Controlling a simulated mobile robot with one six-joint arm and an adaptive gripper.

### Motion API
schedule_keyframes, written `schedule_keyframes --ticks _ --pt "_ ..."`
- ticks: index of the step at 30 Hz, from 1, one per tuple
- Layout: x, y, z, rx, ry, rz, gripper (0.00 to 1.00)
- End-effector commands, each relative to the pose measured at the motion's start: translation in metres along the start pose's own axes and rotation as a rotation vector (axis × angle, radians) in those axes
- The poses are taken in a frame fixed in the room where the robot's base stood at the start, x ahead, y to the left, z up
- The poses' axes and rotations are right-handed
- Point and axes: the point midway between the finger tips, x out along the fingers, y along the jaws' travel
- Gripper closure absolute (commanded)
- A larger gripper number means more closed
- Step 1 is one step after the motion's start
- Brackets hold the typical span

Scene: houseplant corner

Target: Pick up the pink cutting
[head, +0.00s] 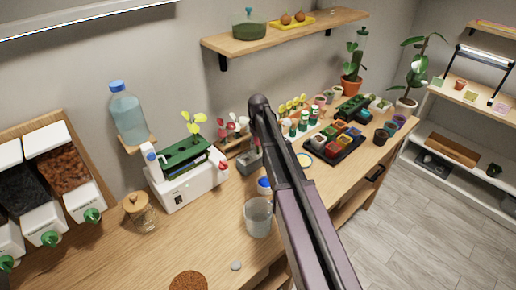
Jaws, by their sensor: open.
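Small cuttings with pink to red leaves (232,127) stand upright at the back of the wooden workbench (222,235), just left of my arm. They are small in the picture, and I cannot tell for sure which single one is the pink cutting. Their lower stems and holder are partly hidden by a grey block and my arm. My dark arm rises from the bottom right and crosses in front of the bench's middle. No gripper fingers show in this view.
A white device (190,185) with a green top and a yellow-leaved seedling stands left. A clear beaker (258,217), a cork-lidded jar (140,212) and a grey pebble (236,266) are nearer. A black tray of coloured pots (335,143) stands right. A shelf (290,38) hangs above.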

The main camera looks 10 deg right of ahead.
Motion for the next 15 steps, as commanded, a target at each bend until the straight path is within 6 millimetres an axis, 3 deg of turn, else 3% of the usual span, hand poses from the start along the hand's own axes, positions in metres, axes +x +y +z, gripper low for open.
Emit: schedule_keyframes --ticks 9,14,15 --pt "0.0 0.0002 0.0001 0.0 0.0 0.0 0.51" --pt "0.0 0.0007 0.0002 0.001 0.0 0.0 0.98" --pt "0.0 0.0008 0.0002 0.001 0.0 0.0 1.0"
